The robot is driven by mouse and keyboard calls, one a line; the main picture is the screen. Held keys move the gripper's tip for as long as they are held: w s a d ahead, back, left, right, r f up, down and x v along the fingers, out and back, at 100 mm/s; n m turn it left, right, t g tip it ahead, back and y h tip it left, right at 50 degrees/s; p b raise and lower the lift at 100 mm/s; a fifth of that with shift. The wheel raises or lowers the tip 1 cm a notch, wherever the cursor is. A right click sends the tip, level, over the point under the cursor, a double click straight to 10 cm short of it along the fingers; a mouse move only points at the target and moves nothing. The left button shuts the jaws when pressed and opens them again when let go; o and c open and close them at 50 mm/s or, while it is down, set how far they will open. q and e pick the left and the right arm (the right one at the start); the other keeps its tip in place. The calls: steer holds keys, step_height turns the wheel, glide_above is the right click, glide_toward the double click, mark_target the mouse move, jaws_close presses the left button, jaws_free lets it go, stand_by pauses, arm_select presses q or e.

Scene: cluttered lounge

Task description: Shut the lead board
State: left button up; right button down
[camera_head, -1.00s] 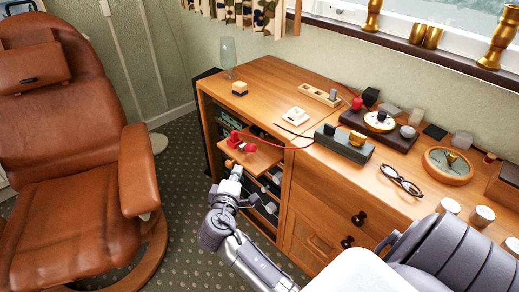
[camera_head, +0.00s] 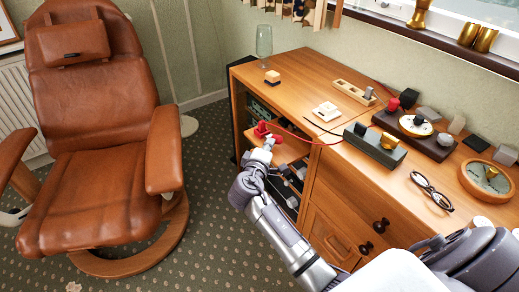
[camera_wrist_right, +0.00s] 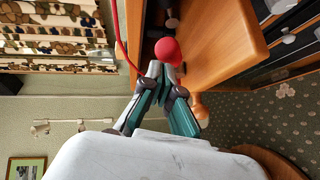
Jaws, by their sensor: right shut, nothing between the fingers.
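The lead board (camera_head: 287,150) is a wooden pull-out board sticking out from the open left bay of the wooden cabinet. Red pieces (camera_head: 262,130) and a red lead are on it. My right gripper (camera_head: 268,146) is at the board's front left side, with its fingers together and empty. In the right wrist view, the gripper (camera_wrist_right: 160,72) points at the board (camera_wrist_right: 225,40), and its tips are close to a red ball (camera_wrist_right: 168,50). Whether they touch is unclear. A light wooden knob (camera_wrist_right: 200,105) is partly behind the fingers. My left gripper is out of view.
The cabinet top (camera_head: 300,75) holds a glass (camera_head: 264,42), a grey box device (camera_head: 375,146), spectacles (camera_head: 431,190) and a round dial (camera_head: 486,180). A brown leather armchair (camera_head: 95,140) stands left. Carpet (camera_head: 205,190) between chair and cabinet is clear.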

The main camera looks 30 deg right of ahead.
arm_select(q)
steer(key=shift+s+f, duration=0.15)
arm_select(e)
steer(key=shift+d+f, duration=0.1)
steer(key=shift+d, duration=0.2)
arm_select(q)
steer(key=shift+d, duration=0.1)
arm_select(e)
steer(key=shift+d, duration=0.25)
steer(key=p, duration=0.1)
glide_above(292, 147)
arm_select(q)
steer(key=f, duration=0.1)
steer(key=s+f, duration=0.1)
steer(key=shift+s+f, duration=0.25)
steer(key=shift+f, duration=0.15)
